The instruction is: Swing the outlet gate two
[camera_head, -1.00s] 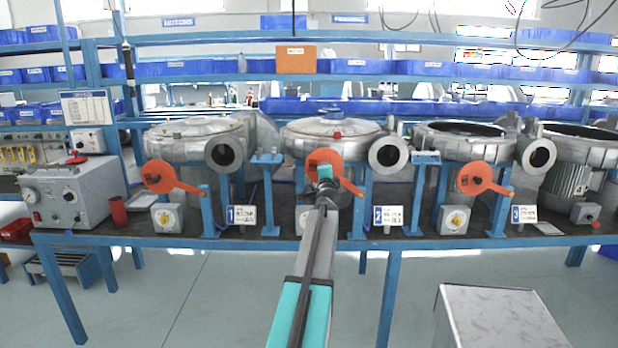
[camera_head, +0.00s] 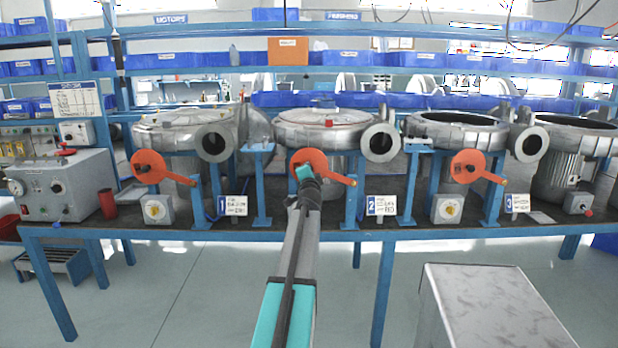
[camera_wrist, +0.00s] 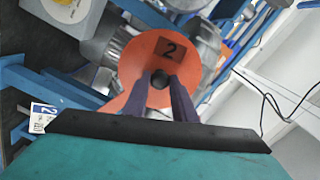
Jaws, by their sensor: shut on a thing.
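Outlet gate two (camera_head: 311,160) is an orange disc with a short arm pointing right and slightly down, in front of the second blower. In the wrist view the disc (camera_wrist: 143,60) carries a dark label "2". My gripper (camera_head: 303,174) is at the disc's face. In the wrist view its two dark fingers (camera_wrist: 160,82) close around a small dark knob (camera_wrist: 159,76) near the disc's middle. The fingers hide part of the knob. The second blower's round outlet mouth (camera_head: 380,143) shows to the right of the disc, uncovered.
Similar orange gates stand left (camera_head: 148,167) and right (camera_head: 468,166) on blue posts. A "2" sign (camera_head: 381,206) and a switch box (camera_head: 447,208) stand on the bench. A grey box (camera_head: 490,310) stands at front right. The floor at front left is clear.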

